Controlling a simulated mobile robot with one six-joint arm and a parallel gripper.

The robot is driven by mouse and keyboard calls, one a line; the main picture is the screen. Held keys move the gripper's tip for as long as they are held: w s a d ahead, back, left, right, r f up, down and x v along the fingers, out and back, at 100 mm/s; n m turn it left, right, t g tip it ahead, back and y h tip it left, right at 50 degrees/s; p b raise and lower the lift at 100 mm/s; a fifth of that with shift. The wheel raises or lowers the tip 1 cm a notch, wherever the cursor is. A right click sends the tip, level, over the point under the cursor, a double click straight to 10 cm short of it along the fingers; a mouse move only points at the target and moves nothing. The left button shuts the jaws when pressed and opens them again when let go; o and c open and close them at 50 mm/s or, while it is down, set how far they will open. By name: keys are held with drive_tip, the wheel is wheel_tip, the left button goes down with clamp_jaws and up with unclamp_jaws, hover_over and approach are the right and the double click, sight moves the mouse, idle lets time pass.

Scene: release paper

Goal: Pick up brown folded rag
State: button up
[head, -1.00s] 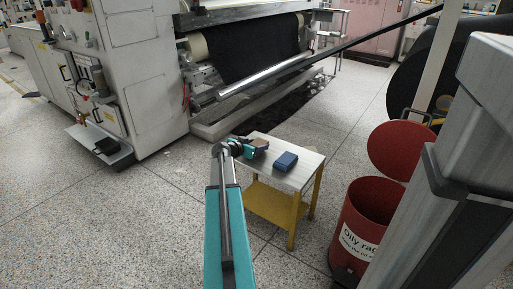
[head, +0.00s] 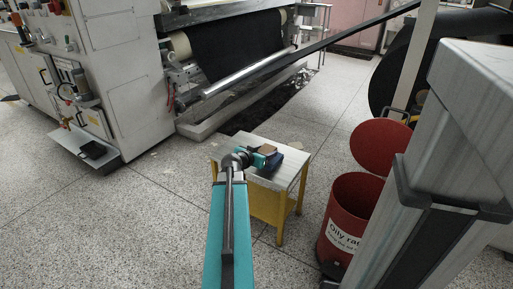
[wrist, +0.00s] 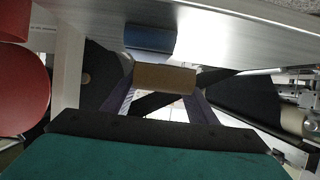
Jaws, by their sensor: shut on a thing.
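The brown folded rag (head: 267,149) is between the fingers of my gripper (head: 266,157) above the small table (head: 240,147). In the wrist view the brown rag (wrist: 165,79) shows as a flat tan face between the two fingers, and the gripper is shut on it. A blue folded rag (wrist: 150,38) lies on the table close by in that view. In the head view my gripper partly covers the blue rag. I cannot tell whether the brown rag touches the table.
A red bin (head: 349,216) labelled "Oily rag" stands right of the table, its round red lid (head: 379,146) raised. A large machine with a black roll (head: 235,45) stands behind. The speckled floor (head: 150,220) at left is clear.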

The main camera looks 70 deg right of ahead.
drive_tip(key=shift+s+a+r, duration=0.1)
drive_tip(key=shift+s+a, duration=0.25)
drive_tip(key=shift+s, duration=0.3)
drive_tip(key=shift+s+a+r, duration=0.1)
drive_tip(key=shift+s+a, duration=0.2)
drive_tip(key=shift+s, duration=0.35)
drive_tip(key=shift+f, duration=0.1)
drive_tip(key=shift+w, duration=0.15)
